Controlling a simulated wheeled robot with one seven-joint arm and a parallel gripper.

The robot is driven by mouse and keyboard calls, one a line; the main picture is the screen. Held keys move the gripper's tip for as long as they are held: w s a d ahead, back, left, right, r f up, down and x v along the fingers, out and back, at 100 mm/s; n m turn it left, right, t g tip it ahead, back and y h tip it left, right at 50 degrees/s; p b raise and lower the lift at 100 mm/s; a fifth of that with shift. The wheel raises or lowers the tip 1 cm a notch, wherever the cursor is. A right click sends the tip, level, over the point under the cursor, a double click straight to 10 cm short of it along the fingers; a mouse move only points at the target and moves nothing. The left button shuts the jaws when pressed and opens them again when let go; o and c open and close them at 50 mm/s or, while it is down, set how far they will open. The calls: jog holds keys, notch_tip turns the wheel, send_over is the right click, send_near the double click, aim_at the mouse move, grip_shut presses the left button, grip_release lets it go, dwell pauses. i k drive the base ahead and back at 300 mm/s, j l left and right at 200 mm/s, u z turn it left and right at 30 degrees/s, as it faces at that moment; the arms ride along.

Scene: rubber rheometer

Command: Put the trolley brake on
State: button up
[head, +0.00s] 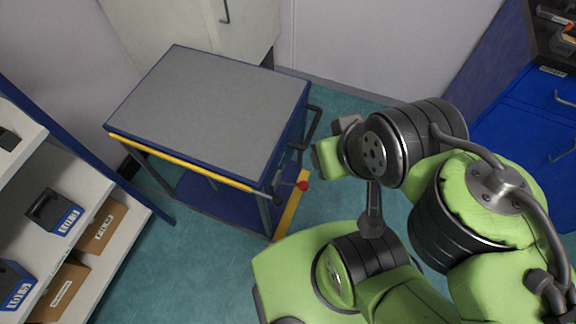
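The trolley (215,105) has a grey top, a blue frame and a yellow front edge, and stands left of my arm. A black bar handle (313,122) sticks out from its right side. A small lever with a red knob (303,186) projects at its lower right, near the front corner; I take this to be the brake. The end of my arm, with what seems to be my gripper (346,125), is just right of the handle and above the red knob. A small gap shows between them. My own arm hides the fingertips, so their opening is unclear.
A white shelf (127,246) with labelled boxes stands at the lower left. A blue drawer cabinet (520,115) stands at the right, and a pale cabinet (185,25) behind the trolley. A yellow strip (289,212) runs along the floor beside the trolley. Green floor (190,270) is open in front.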

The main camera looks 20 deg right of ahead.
aim_at(304, 185)
jog(key=u, duration=0.4)
jog(key=k+j+u, duration=0.1)
jog(key=u, duration=0.3)
jog(key=k+u, duration=0.1)
jog(key=u, duration=0.3)
jog(key=j+u, duration=0.1)
jog(key=u, duration=0.3)
jog(key=j+u, duration=0.1)
jog(key=u, duration=0.3)
jog(key=k+j, duration=0.05)
